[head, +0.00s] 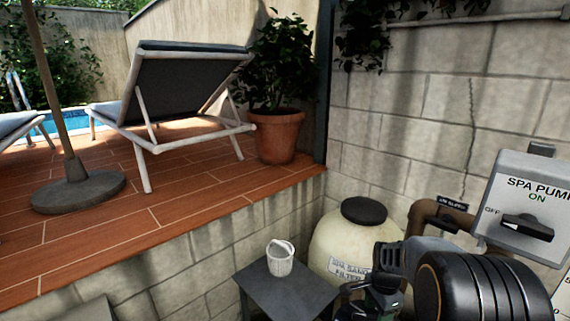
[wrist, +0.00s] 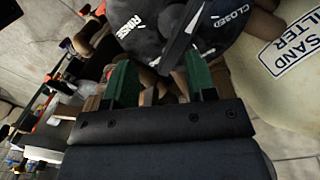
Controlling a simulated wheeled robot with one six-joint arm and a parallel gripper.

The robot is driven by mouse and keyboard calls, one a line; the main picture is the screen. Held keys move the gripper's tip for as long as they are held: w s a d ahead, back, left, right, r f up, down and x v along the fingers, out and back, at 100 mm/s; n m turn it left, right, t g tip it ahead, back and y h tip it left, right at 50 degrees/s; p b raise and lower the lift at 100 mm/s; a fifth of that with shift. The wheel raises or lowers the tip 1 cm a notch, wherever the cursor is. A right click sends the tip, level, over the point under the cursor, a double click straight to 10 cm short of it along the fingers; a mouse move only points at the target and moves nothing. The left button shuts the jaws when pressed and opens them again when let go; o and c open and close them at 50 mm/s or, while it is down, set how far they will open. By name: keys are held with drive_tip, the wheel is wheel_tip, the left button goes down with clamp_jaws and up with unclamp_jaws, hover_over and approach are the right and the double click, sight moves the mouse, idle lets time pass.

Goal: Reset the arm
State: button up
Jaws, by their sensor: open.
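My gripper (wrist: 160,62) shows in the wrist view with its two green fingers apart and nothing held between them. Beyond the fingers is a black valve head (wrist: 150,25) with the words RINSE and CLOSED on it and a dark handle. I cannot tell whether a finger touches it. In the head view my arm is folded in at the lower right, in front of the sand filter, and hides part of it. The fingertips are hard to make out there.
The cream spa sand filter (head: 345,240) stands by the block wall. A small dark table (head: 285,295) holds a white basket (head: 280,258). A spa pump switch box (head: 525,205) is at right. A raised tiled deck (head: 100,215) with a lounger (head: 180,90) and potted plant (head: 277,135) lies left.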

drive_tip(key=s+a+r+n+t, duration=0.5)
drive_tip(key=s+a+r+n, duration=0.4)
drive_tip(key=s+r+n, duration=0.5)
drive_tip(key=shift+n, duration=0.6)
drive_tip(key=shift+s, duration=0.15)
drive_tip(key=shift+c, duration=0.4)
